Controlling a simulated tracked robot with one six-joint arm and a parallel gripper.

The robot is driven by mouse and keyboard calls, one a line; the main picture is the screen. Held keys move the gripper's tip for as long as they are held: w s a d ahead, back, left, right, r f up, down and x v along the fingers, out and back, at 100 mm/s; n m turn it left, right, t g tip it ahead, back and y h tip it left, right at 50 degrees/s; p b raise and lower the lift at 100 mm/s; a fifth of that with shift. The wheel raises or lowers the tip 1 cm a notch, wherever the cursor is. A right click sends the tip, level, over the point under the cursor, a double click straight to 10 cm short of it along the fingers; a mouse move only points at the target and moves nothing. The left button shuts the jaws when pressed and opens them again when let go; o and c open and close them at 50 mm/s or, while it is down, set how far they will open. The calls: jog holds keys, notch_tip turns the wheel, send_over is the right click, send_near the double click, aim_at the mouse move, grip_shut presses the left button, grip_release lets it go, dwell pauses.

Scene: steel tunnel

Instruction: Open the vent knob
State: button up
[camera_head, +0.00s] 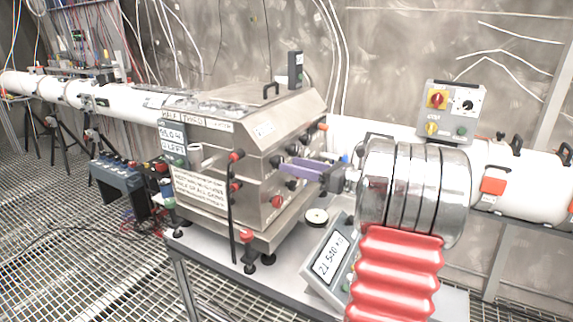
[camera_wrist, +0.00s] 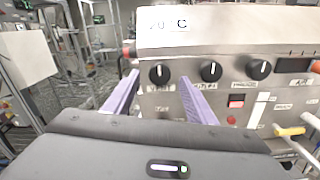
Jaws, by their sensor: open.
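The steel box with the control panel (camera_head: 215,150) stands on the table in the head view. In the wrist view its front (camera_wrist: 225,100) carries three black knobs in a row, each with an upright white pointer line. The left knob (camera_wrist: 158,73) has a label beneath that seems to read VENT. The middle knob (camera_wrist: 210,71) and right knob (camera_wrist: 260,69) stand to its right. My gripper (camera_wrist: 159,77) is open, with one purple finger on each side of the left knob. Contact cannot be told. In the head view my gripper (camera_head: 283,166) reaches the panel and hides part of it.
In the head view a tilted display unit (camera_head: 327,262) stands on the table below my arm. A white pipe (camera_head: 515,178) runs behind on the right.

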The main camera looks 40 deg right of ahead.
aim_at(276, 162)
jog(key=x, duration=0.3)
jog(key=shift+w, duration=0.2)
jog(key=shift+c, duration=0.5)
jog(key=c, duration=0.9)
jog(key=shift+c, duration=0.2)
